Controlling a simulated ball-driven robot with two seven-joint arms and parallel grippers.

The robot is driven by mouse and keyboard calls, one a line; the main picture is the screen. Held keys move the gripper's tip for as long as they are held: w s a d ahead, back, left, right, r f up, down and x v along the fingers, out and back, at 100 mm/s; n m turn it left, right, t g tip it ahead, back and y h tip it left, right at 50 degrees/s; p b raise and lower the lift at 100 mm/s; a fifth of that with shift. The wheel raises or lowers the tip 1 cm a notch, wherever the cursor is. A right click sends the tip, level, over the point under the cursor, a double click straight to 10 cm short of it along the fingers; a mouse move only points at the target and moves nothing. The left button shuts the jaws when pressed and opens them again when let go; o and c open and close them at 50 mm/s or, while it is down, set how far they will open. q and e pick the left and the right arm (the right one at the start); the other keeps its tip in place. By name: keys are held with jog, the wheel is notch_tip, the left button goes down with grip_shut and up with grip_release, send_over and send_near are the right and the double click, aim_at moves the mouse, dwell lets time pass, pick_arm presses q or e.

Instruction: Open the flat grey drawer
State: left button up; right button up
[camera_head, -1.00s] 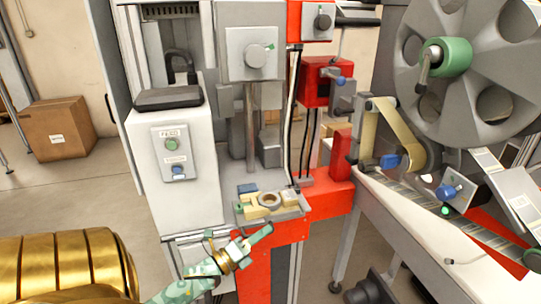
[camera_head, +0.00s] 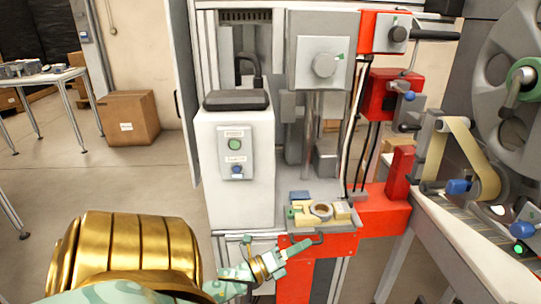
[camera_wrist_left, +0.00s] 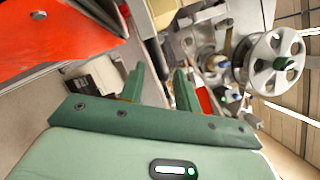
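A narrow grey front (camera_head: 228,243) under the white control box looks like the flat grey drawer; a small dark handle shape shows near it, and my arm partly covers it. I cannot tell whether it stands open at all. My left gripper (camera_head: 301,246) reaches in from the lower left, its green fingertips just below the small work tray, in front of the red machine frame. In the left wrist view my left gripper (camera_wrist_left: 158,82) has its two green fingers apart with nothing between them. Contact with a handle cannot be made out. My right gripper is not in view.
The white control box (camera_head: 222,195) stands above the grey front. A small tray (camera_head: 335,222) with a ring and cream blocks sits to its right. A red machine frame (camera_head: 378,215) and reel (camera_head: 505,110) stand further right. Open floor lies left, with a cardboard box (camera_head: 132,118).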

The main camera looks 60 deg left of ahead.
pick_arm(q)
jog(key=v, duration=1.3)
jog(key=shift+s, duration=0.25)
